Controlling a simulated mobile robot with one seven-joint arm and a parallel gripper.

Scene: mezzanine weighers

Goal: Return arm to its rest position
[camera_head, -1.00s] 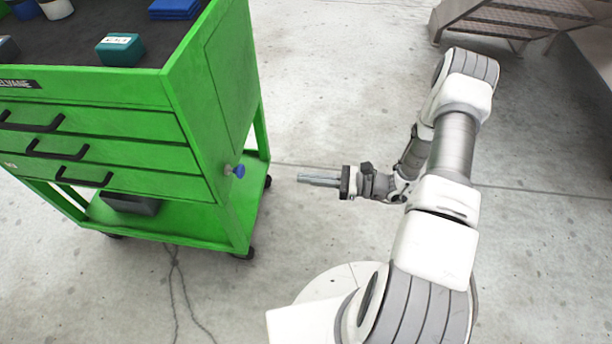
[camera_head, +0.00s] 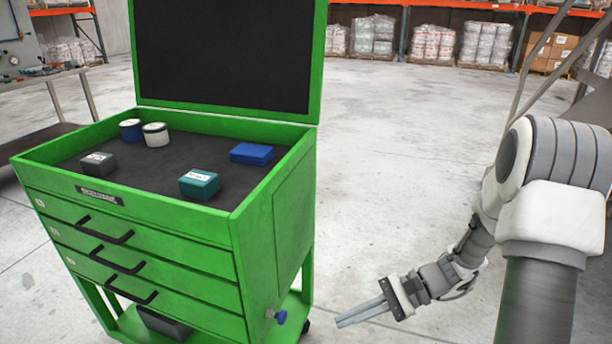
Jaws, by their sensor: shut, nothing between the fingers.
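My gripper (camera_head: 362,314) is at the lower middle of the head view, with its fingers together and nothing between them. It points left toward the lower right side of a green tool cart (camera_head: 285,222), with a gap between them. My arm comes in from the right edge and is bent, with its white and grey links apart from the cart.
On the cart's dark top lie a teal box (camera_head: 199,184), a blue flat case (camera_head: 251,153), a grey box (camera_head: 98,162) and two round containers (camera_head: 155,134). A workbench (camera_head: 50,77) stands far left.

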